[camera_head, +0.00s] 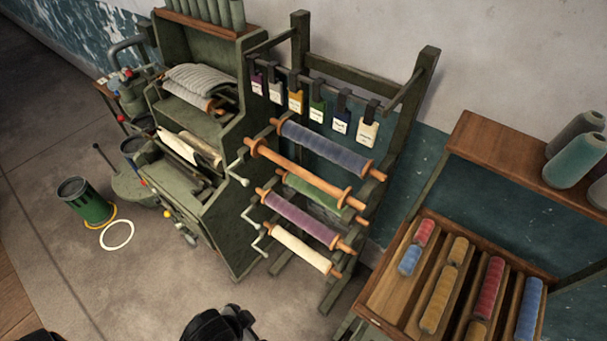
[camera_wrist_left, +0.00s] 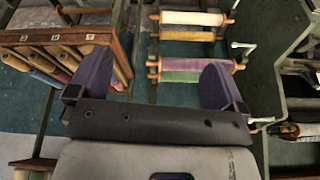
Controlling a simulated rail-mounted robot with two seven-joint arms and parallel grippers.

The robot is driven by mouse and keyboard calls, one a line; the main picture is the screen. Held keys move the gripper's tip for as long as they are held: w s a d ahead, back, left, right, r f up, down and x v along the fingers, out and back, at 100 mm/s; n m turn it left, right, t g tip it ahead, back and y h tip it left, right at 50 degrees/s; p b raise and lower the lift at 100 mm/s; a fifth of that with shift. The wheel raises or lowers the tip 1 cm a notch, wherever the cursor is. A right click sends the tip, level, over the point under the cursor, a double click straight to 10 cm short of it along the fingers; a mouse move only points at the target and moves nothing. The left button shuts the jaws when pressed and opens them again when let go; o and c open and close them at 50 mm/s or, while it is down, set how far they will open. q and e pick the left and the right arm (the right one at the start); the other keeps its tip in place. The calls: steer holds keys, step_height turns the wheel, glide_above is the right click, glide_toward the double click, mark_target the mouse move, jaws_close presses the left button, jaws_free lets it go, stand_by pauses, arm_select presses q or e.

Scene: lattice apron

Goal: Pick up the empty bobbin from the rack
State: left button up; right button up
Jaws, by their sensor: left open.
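The rack (camera_head: 424,75) stands against the wall in the head view and holds several bobbins across its posts. The empty bobbin (camera_head: 298,171) is a bare orange-brown wooden roller, second from the top, between a blue bobbin (camera_head: 322,145) and a green one (camera_head: 312,189). Below are a purple bobbin (camera_head: 300,219) and a cream one (camera_head: 298,248). In the left wrist view my left gripper (camera_wrist_left: 155,84) is open and empty, its purple fingers spread.
A green machine (camera_head: 232,213) stands left of the rack, with crank handles between them. A wooden tray (camera_head: 384,297) of coloured spools is at right, below a wooden shelf (camera_head: 492,150). Label cards hang over the rack. A green bin (camera_head: 87,203) and white ring (camera_head: 117,235) are on the floor.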

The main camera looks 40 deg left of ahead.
arm_select(q)
steer(key=c, duration=0.7)
